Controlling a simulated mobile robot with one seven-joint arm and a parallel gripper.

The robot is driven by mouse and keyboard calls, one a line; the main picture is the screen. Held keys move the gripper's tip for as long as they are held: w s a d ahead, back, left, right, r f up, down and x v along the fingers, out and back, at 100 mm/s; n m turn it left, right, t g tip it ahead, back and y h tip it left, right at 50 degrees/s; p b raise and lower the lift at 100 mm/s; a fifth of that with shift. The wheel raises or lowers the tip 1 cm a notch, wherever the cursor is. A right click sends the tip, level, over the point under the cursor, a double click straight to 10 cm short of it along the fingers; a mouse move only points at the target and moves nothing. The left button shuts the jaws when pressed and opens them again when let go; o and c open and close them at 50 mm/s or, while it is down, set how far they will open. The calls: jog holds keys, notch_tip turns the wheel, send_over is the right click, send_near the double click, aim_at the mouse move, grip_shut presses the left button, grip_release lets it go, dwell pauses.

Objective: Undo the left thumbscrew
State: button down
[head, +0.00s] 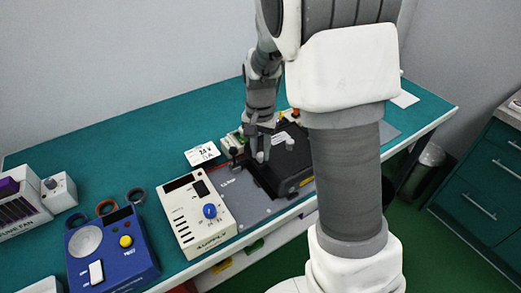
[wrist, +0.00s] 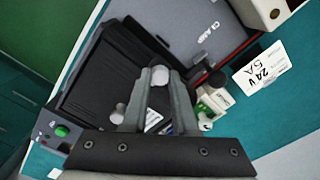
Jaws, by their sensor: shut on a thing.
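A black ribbed unit (head: 288,168) lies on the grey plate marked CLAMP; it fills much of the wrist view (wrist: 105,70). Two pale round thumbscrews show at its edge. My gripper (head: 262,143) points down at the left thumbscrew (head: 261,157). In the wrist view my gripper (wrist: 159,84) has its fingertips closed around the pale head of that thumbscrew (wrist: 159,75). The right thumbscrew (head: 289,144) stands apart from the fingers, and shows left of them in the wrist view (wrist: 118,113). The threads are hidden.
A dark-knobbed clamp lever (wrist: 217,80) stands close beside the fingers. A green and white connector block (wrist: 213,101) is near it. A white 24 V 5A card (head: 202,154), a white supply box (head: 198,212) and a blue box (head: 110,250) are on the green bench.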

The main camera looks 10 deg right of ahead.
jog(key=n, duration=1.1)
jog(key=shift+n, duration=0.4)
jog(key=shift+n+p, duration=0.35)
jog(key=shift+n, duration=1.25)
jog(key=c, duration=0.7)
grip_release()
